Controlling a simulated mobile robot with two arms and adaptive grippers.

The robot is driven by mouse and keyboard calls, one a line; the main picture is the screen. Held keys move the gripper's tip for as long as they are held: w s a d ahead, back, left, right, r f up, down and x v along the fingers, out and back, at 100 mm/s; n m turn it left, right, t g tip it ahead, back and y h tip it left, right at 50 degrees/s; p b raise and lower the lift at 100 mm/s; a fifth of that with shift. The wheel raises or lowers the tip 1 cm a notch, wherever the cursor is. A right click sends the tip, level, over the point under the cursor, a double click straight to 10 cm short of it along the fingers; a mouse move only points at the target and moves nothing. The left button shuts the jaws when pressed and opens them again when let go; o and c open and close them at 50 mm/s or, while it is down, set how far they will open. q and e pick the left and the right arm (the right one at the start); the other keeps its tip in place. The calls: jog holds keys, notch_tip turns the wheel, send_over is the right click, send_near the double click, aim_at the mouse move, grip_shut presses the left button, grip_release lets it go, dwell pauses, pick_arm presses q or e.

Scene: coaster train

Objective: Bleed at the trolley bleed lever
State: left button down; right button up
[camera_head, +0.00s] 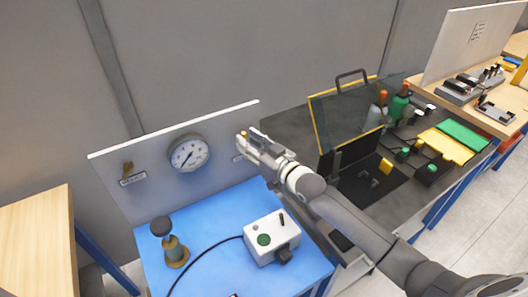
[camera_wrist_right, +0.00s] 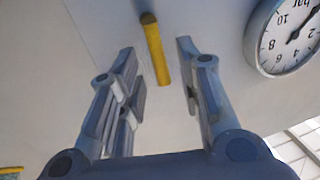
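The bleed lever shows in the right wrist view as a yellow bar (camera_wrist_right: 155,50) on the pale trolley panel. In the head view my right gripper (camera_head: 247,140) is at the right part of the upright panel (camera_head: 220,125) and mostly hides the lever. In the right wrist view my right gripper (camera_wrist_right: 158,72) is open, with one finger on each side of the lever and a visible gap to both. Whether the fingertips reach as deep as the lever is hard to tell. My left gripper is not in view.
A round pressure gauge (camera_head: 188,154) sits on the panel left of the gripper. On the blue trolley top (camera_head: 205,215) stand a white box with a green button (camera_head: 270,238) and a brass part with a dark knob (camera_head: 172,248). A dark bench with an open case (camera_head: 345,115) is on the right.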

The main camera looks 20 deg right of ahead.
jog(key=v, duration=1.1)
jog(key=shift+s, duration=0.15)
jog(key=shift+d+f, duration=0.1)
jog(key=shift+f, duration=0.05)
